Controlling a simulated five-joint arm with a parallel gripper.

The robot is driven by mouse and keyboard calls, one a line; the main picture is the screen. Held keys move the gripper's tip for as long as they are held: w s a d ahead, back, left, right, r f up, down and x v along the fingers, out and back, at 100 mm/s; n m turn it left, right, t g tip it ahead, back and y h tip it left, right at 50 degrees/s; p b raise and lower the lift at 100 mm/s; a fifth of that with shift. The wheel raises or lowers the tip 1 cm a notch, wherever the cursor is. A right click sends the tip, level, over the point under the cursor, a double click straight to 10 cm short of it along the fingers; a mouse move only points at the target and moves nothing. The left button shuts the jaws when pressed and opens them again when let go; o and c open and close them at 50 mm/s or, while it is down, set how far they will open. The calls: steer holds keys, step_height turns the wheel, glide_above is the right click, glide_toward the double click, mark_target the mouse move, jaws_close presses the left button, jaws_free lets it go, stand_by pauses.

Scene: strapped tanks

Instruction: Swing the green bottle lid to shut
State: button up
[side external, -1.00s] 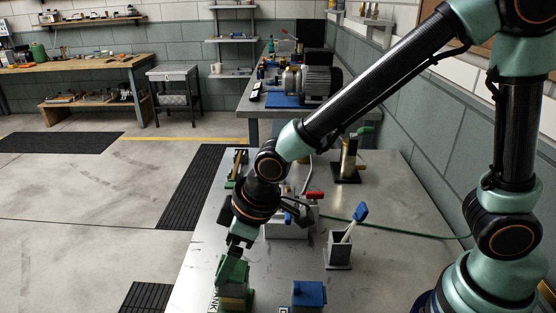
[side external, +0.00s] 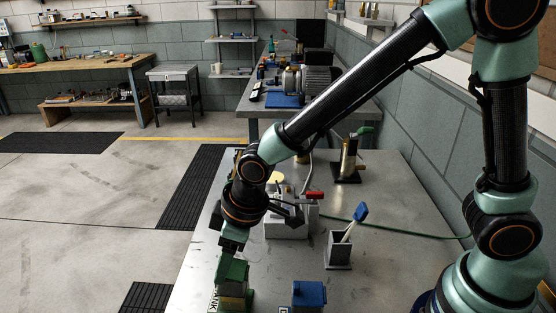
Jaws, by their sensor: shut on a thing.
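The green bottle (side external: 233,294) stands at the front left of the grey metal table, with a white label lettered in black beside its base. Its green lid (side external: 234,270) sits over the top of the bottle and looks nearly level. My gripper (side external: 233,250) points down from above and is shut on the lid. The fingertips and the exact contact are small and partly hidden by the gripper's own body, and I cannot tell whether the lid is fully down.
A blue-lidded container (side external: 309,294) stands to the right of the bottle. Behind it is a dark holder (side external: 339,250) with a blue-headed brush. A grey box (side external: 287,226) with a red handle stands farther back. The table between these is clear.

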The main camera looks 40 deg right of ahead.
mark_target(245, 274)
stand_by(0.3)
steer(key=o, duration=1.4)
steer(key=v, duration=1.2)
steer(key=shift+w+a, duration=0.1)
steer(key=shift+a, duration=0.05)
